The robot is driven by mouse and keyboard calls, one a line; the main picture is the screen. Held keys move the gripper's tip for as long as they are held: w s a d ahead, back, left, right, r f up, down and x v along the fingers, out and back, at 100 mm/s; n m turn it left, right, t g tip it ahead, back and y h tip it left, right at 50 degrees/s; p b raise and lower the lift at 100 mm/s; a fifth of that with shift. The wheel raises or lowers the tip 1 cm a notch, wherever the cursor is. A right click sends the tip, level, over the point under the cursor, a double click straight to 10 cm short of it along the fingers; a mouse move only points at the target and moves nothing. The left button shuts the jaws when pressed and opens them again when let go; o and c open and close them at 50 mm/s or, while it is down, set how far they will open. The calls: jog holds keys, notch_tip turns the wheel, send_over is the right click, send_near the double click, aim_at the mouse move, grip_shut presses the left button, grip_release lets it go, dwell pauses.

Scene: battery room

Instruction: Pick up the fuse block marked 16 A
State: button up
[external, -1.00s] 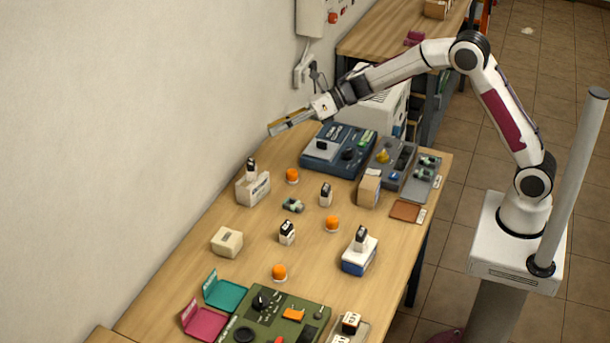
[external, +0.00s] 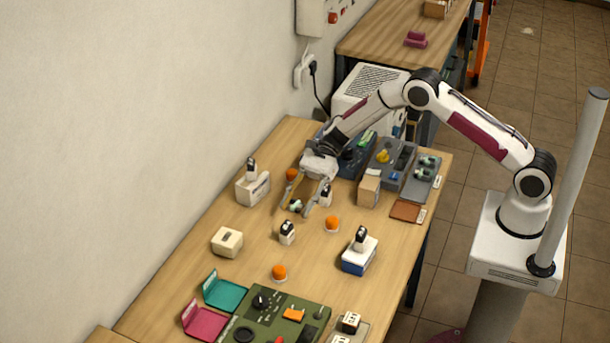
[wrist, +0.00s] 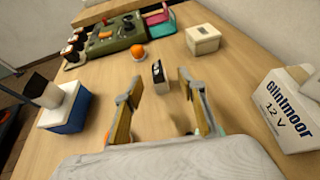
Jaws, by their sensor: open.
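Small white fuse blocks with black tops stand about the bench; their ratings are too small to read, so I cannot tell which is 16 A. One fuse block (external: 287,232) stands upright on the wood just past my gripper (external: 296,210). It seems to be the fuse block (wrist: 158,72) ahead between the fingers in the wrist view. My gripper (wrist: 160,80) is open, its fingers pointing down at the bench, apart from that block. Another fuse block (external: 326,197) stands close to the right finger. Others stand on a white box (external: 252,168) and a blue-based box (external: 361,238).
Orange knobs (external: 332,224) stand nearby. A small green part (external: 297,206) is partly hidden by my fingers. A cream box (external: 227,242), green panel (external: 270,318), teal tray (external: 225,291) and pink tray (external: 204,322) lie toward the front.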

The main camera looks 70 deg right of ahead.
aim_at(289, 223)
jog(key=shift+s+f, duration=0.2)
jog(key=shift+a, duration=0.1)
jog(key=shift+x, duration=1.2)
jog(key=shift+x, duration=2.6)
jog(key=shift+s, duration=0.1)
grip_shut()
